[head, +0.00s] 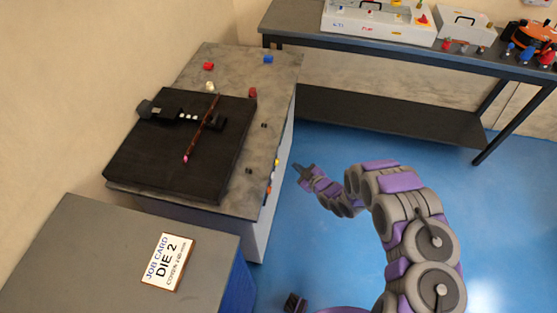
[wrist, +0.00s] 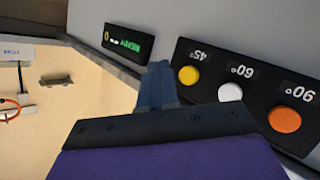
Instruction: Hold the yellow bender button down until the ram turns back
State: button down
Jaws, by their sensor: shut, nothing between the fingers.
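In the wrist view a dark panel carries a yellow button (wrist: 189,75) marked 45°, a white button (wrist: 230,92) marked 60° and an orange button (wrist: 285,119) marked 90°. My gripper (wrist: 158,76) is shut and empty, its tips left of the yellow button in this view. In the head view my gripper (head: 299,170) is to the right of the bench side, with a gap to the yellow button (head: 276,162). The bender (head: 125,170) is a black plate on the bench with a thin reddish-brown bar (head: 203,130) lying across it. Which part is the ram is unclear.
A small display (wrist: 125,45) beside the buttons shows green text that seems to read READY. A job card (head: 167,262) reading DIE 2 lies on the grey cabinet in front. A dark table (head: 390,53) with equipment stands behind.

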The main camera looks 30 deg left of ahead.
jog(key=shift+s+a+p, duration=0.2)
jog(key=shift+a, duration=0.7)
jog(key=shift+s+a+p, duration=0.2)
jog(key=shift+a, duration=0.7)
jog(key=shift+s+a, duration=0.1)
jog(key=shift+a, duration=0.1)
dwell(0.6)
jog(key=shift+a+r, duration=0.1)
jog(key=shift+a, duration=0.1)
jog(key=shift+s+a, duration=0.15)
jog(key=shift+a, duration=0.3)
dwell(2.5)
jog(key=shift+d, duration=0.1)
jog(key=shift+w+d, duration=0.2)
jog(key=shift+d, duration=0.6)
jog(key=shift+w+d+b, duration=0.2)
jog(key=shift+d+b, duration=0.25)
jog(key=shift+d, duration=0.35)
jog(key=shift+w+d+b, duration=0.2)
jog(key=shift+d+b, duration=0.2)
jog(key=shift+d, duration=0.45)
jog(key=shift+w+d+b, duration=0.2)
jog(key=shift+d+b, duration=0.25)
jog(key=shift+d, duration=0.35)
